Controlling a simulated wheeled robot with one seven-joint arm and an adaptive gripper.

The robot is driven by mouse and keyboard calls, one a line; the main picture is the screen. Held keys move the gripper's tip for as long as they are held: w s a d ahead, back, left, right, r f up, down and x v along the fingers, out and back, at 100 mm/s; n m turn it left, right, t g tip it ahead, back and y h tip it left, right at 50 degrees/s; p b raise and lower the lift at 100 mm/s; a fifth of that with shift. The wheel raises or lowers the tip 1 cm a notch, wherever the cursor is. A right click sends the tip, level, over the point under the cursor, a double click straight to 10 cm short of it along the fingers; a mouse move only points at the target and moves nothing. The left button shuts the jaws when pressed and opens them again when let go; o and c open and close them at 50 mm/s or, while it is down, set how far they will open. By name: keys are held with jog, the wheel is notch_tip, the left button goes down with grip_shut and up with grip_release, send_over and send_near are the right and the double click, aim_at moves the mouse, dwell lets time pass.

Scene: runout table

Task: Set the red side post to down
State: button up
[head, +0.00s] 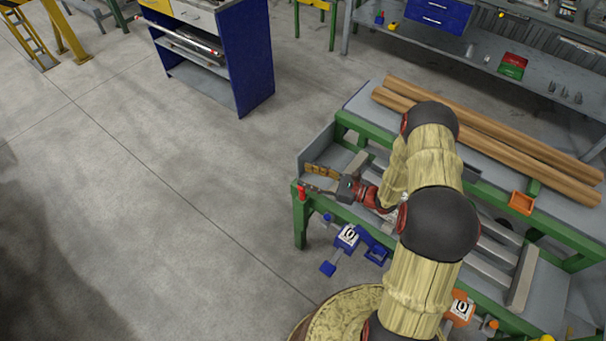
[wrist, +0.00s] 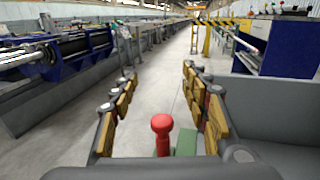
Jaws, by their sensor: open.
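The red side post (head: 301,192) stands at the left corner of the green-framed runout table (head: 299,222). In the wrist view the red post (wrist: 162,138) shows a rounded head on a narrower stem and stands upright beside a green block. My gripper (head: 314,180) is at that corner, its fingers pointing left. In the wrist view my gripper (wrist: 150,95) is open, with one finger on each side of the post in the picture. No contact with the post shows. The lower part of the post is hidden by the gripper body.
A blue fitting (head: 348,237) marked 0 and an orange fitting (head: 461,308) marked 0 sit along the table's near side. Long wooden bars (head: 490,140) lie along the far side, near an orange box (head: 521,203). Open floor lies left, before a blue cabinet (head: 246,60).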

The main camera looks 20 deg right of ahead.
jog(key=v, duration=0.9)
jog(key=shift+s+d, duration=0.15)
jog(key=shift+d, duration=0.1)
